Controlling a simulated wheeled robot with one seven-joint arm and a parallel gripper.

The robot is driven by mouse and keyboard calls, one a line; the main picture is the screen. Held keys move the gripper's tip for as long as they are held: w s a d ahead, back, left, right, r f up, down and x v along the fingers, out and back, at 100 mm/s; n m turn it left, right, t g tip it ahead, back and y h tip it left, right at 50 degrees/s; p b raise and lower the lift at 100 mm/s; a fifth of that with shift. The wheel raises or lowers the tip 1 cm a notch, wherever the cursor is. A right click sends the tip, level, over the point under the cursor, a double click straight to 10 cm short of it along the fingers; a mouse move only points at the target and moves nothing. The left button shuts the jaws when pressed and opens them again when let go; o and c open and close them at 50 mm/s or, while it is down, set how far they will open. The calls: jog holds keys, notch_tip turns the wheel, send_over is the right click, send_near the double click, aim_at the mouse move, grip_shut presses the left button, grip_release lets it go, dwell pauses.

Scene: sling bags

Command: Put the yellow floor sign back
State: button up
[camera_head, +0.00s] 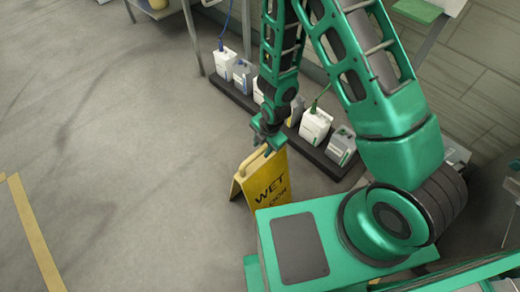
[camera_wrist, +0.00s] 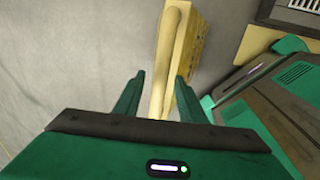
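The yellow floor sign (camera_head: 268,187) stands upright on the grey floor just in front of my base. The word WET shows on its front panel. My gripper (camera_head: 268,146) is at the sign's top edge, pointing down. In the wrist view, the top of the sign (camera_wrist: 178,45) runs away from between the two fingers of my gripper (camera_wrist: 158,85). The fingers are apart, one on each side of the sign's top, and gaps show beside it. The sign's lower part is partly hidden behind my base in the head view.
Several white jugs (camera_head: 315,126) stand in a row on a long dark tray (camera_head: 232,92) along the wall, behind my arm. A yellow line (camera_head: 38,240) marks the floor at left. The floor left of the sign is clear.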

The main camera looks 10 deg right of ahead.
notch_tip(320, 180, up, 9)
jog(key=s+d, duration=0.1)
jog(key=shift+s, duration=0.25)
jog(key=shift+r, duration=0.1)
jog(key=s+d+r+m+h, duration=0.2)
jog(key=s+d+r+m, duration=0.1)
jog(key=d+r+m, duration=1.5)
jog(key=s+d+r+m, duration=0.3)
jog(key=s+m, duration=0.1)
jog(key=s, duration=0.2)
jog(key=s+d+r+m+g, duration=0.1)
jog(key=s+d+r+m, duration=0.3)
jog(key=s, duration=0.2)
jog(key=s+d+r+m+g+y, duration=0.1)
jog(key=s+d+r+m, duration=0.2)
jog(key=s+r+m, duration=0.1)
jog(key=shift+s+d+r+m, duration=0.2)
jog(key=shift+s+m, duration=0.4)
jog(key=shift+s, duration=0.5)
